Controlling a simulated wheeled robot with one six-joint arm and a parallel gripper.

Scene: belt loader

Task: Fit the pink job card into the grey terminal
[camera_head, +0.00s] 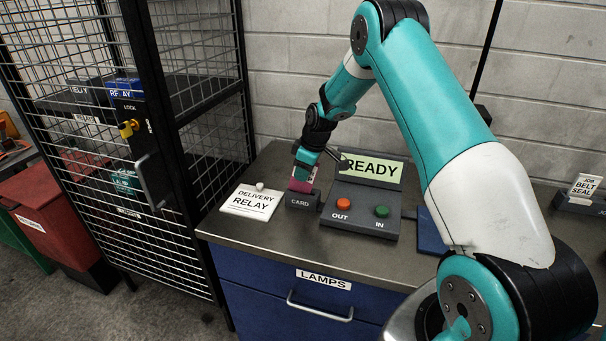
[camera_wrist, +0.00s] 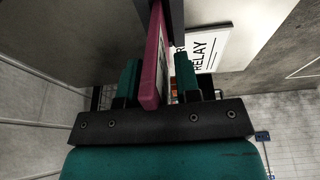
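The pink job card (camera_head: 299,186) stands upright at the small dark grey block marked CARD (camera_head: 303,202), the card slot of the grey terminal (camera_head: 362,216). Its lower edge meets the block; how deep it sits is hard to tell. The terminal's pale green screen reads READY. My gripper (camera_head: 305,164) is right above the card, pointing down. In the wrist view the pink card (camera_wrist: 154,60) lies between my two teal fingers (camera_wrist: 158,78), with a visible gap to the right finger. The fingers look spread, and the card's far end runs to the dark block.
A white DELIVERY RELAY plate (camera_head: 251,202) lies left of the slot. The terminal has an orange OUT button (camera_head: 344,204) and a green IN button (camera_head: 382,211). A black mesh cage (camera_head: 190,150) stands left; a JOB BELT SEAL holder (camera_head: 582,195) is far right.

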